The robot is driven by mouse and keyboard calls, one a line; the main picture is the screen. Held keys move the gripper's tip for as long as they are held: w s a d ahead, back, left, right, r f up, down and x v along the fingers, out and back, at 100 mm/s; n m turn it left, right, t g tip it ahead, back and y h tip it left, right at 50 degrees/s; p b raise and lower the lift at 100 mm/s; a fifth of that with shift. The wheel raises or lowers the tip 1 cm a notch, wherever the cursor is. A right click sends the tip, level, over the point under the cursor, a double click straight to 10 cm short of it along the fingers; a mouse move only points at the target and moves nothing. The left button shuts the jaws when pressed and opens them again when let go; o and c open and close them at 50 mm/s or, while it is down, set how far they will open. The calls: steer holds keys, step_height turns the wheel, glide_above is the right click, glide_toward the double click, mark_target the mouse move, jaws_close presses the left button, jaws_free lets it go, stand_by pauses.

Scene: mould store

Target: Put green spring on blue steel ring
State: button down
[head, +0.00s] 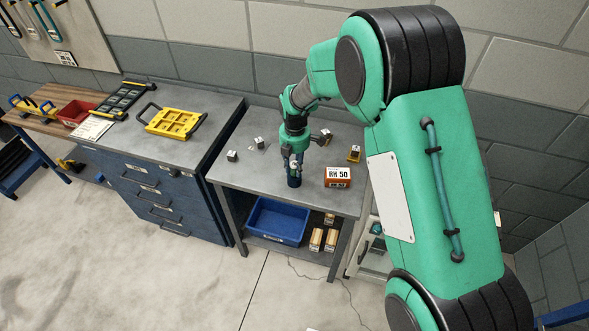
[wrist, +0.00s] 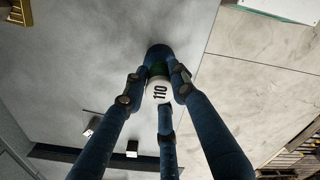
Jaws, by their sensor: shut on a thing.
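My gripper (head: 294,166) points down near the front edge of the grey bench. Its fingers (wrist: 157,85) are shut around a piece with a white face marked 110 and a green band, which I take as the green spring (wrist: 157,71). A dark blue round piece, apparently the blue steel ring (wrist: 157,50), shows just beyond the green band in the wrist view. Dark blue also shows below the fingers in the head view (head: 294,182). Fingers hide much of both pieces, so I cannot tell whether they touch.
An orange-and-white box marked RM 50 (head: 338,177) stands right of my gripper. A blue bin (head: 277,221) sits on the shelf below. A yellow tray (head: 170,122) lies on the left cabinet.

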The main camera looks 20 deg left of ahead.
mark_target(295, 164)
steer(key=shift+f, duration=0.5)
steer(key=c, duration=1.4)
jaws_free()
steer(key=shift+f, duration=0.1)
step_height(295, 164, up, 12)
steer(key=shift+r+p, duration=0.15)
steer(key=shift+p, duration=0.55)
steer(key=shift+d, duration=0.1)
